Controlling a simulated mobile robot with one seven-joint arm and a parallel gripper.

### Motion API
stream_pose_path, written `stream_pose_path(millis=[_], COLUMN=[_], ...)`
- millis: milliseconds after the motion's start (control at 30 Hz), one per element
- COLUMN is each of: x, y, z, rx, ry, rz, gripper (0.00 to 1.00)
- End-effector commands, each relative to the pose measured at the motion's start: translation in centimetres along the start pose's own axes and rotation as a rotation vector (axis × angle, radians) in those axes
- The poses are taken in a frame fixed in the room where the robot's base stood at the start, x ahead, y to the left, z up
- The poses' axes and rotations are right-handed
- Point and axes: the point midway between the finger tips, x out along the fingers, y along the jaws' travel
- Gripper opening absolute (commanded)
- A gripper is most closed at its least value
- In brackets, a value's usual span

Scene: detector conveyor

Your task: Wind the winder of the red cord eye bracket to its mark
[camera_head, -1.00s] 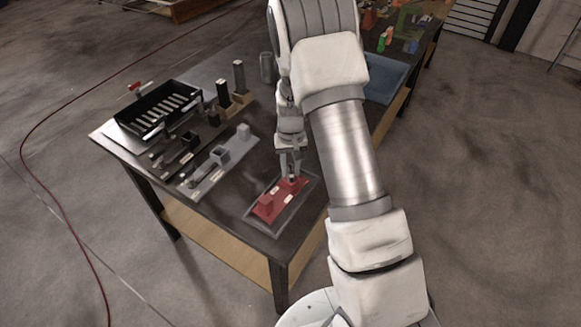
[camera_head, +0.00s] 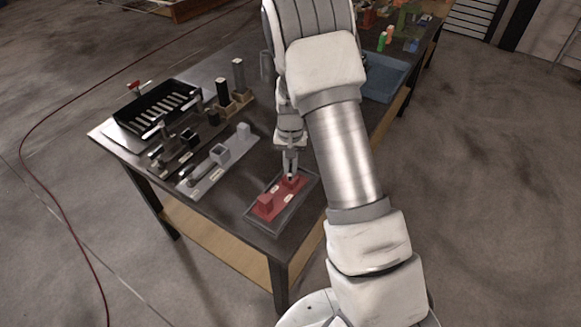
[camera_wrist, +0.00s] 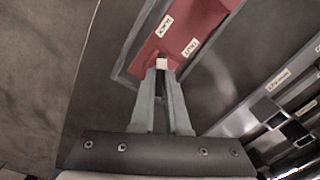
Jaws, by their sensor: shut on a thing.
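The red bracket (camera_head: 265,206) sits in a grey-rimmed tray (camera_head: 254,222) near the front corner of the dark table. It is a red base with red blocks and small pale labels. In the wrist view the red base (camera_wrist: 205,18) carries two labels. My gripper (camera_head: 291,177) points down over the far block of the red bracket. In the wrist view my gripper (camera_wrist: 162,68) has its fingertips close together on a small pale winder piece (camera_wrist: 162,63) at the red part. The mark cannot be made out, and the fingers hide much of the winder.
A grey fixture (camera_head: 205,182) with blocks stands left of the red bracket. Behind it are a dark rack (camera_head: 160,107) and upright posts (camera_head: 239,75). A blue tray (camera_head: 388,80) lies at the back right. The table's front edge is close to the red bracket.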

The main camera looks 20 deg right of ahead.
Motion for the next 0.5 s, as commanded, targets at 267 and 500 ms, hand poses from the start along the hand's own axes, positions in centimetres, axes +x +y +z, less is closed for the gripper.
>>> stream_pose_path(millis=[267, 500], x=[0.03, -0.02], y=[-0.08, -0.07], z=[-0.01, -0.01], rx=[0.235, 0.404], ry=[0.001, 0.0], rz=[-0.001, -0.001], gripper=[0.0, 0.0])
